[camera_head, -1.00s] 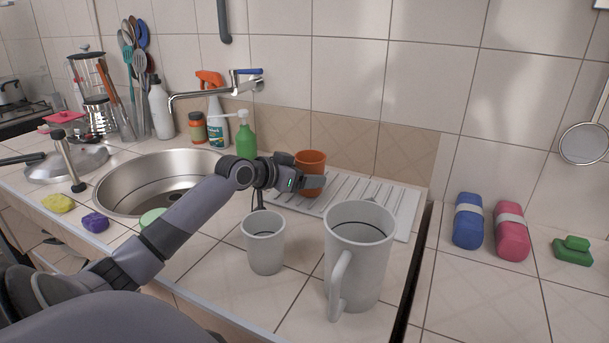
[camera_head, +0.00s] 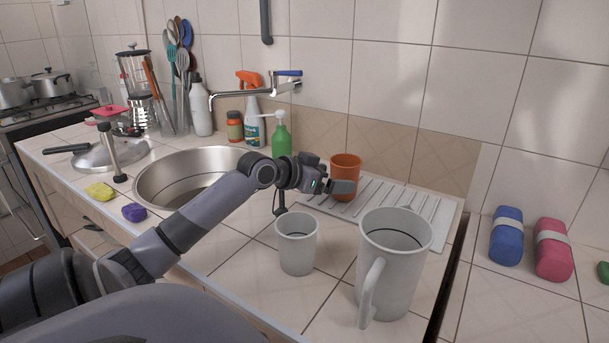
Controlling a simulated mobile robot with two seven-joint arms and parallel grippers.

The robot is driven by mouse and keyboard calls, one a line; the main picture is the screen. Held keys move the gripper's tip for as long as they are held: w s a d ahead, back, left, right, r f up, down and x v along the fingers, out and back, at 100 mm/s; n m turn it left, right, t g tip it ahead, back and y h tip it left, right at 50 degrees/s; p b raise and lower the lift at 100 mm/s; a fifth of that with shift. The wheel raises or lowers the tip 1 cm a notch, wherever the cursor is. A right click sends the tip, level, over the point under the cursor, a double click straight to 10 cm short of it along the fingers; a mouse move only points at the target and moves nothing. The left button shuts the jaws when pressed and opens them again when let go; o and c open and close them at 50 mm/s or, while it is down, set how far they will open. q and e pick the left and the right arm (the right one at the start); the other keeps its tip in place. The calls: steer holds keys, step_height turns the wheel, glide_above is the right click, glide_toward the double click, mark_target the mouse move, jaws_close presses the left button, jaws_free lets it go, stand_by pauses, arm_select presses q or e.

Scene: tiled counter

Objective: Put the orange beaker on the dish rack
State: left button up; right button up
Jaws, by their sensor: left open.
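The orange beaker (camera_head: 346,169) stands upright on the left part of the metal dish rack (camera_head: 437,221), a ridged tray beside the sink. My left gripper (camera_head: 342,187) is open at the beaker's front, with a finger across its lower side. Whether it touches the beaker I cannot tell, and the far finger is hidden. My right gripper is not in view.
A white cup (camera_head: 297,246) and a large white mug (camera_head: 391,268) stand in front of the rack. The sink (camera_head: 190,170) lies to the left, with a green soap bottle (camera_head: 281,138) behind it.

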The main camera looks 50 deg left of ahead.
arm_select(q)
steer(key=v, duration=0.9)
stand_by(0.7)
